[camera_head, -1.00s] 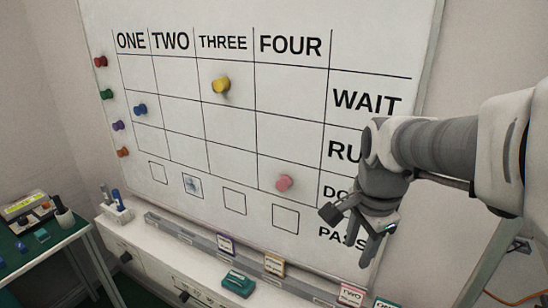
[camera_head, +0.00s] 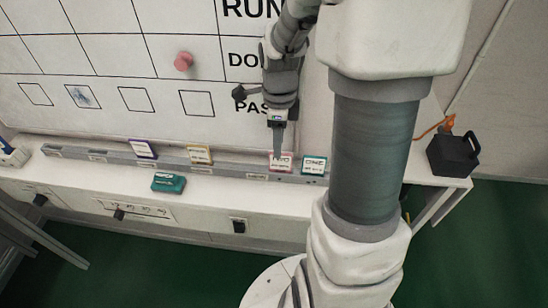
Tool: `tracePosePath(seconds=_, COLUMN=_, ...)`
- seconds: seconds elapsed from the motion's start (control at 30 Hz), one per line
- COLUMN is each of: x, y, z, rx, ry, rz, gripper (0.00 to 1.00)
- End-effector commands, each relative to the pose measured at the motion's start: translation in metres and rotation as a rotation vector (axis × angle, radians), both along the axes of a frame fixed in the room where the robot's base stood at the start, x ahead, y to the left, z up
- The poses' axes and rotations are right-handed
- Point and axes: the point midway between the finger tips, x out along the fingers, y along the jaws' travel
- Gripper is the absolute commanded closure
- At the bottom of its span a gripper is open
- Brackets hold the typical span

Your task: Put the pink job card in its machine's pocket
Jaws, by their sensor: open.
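The pink-edged job card (camera_head: 281,164) stands in the long grey rail (camera_head: 118,157) below the whiteboard. Its printing is too small to read surely now; it looked like "TWO" earlier. My gripper (camera_head: 277,150) points down at the card's top edge, with its fingers over or just behind it. It is open; I cannot tell whether the fingers touch the card. A green-edged card (camera_head: 314,166) stands just right of the pink one. I cannot tell which pocket is the pink card's.
The whiteboard (camera_head: 110,105) rises behind the rail, with a pink magnet (camera_head: 183,61) and several drawn squares. A black box (camera_head: 453,152) sits at the ledge's right end. My arm hides part of the ledge.

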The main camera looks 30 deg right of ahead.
Motion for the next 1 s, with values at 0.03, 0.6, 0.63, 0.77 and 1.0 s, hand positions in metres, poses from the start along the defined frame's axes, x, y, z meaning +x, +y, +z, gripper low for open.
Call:
tracePosePath(seconds=0.03, x=-0.001, y=0.0, z=-0.011, rx=0.001, ry=0.003, rz=0.0, gripper=0.55)
tracePosePath(seconds=0.6, x=-0.004, y=-0.005, z=-0.073, rx=0.002, ry=0.002, rz=0.002, gripper=0.55)
tracePosePath(seconds=0.63, x=-0.004, y=-0.005, z=-0.076, rx=0.001, ry=0.001, rz=0.002, gripper=0.55)
tracePosePath(seconds=0.77, x=-0.004, y=-0.005, z=-0.08, rx=0.0, ry=0.0, rz=0.001, gripper=0.55)
tracePosePath(seconds=1.0, x=-0.003, y=-0.005, z=-0.08, rx=-0.001, ry=-0.001, rz=0.002, gripper=0.66)
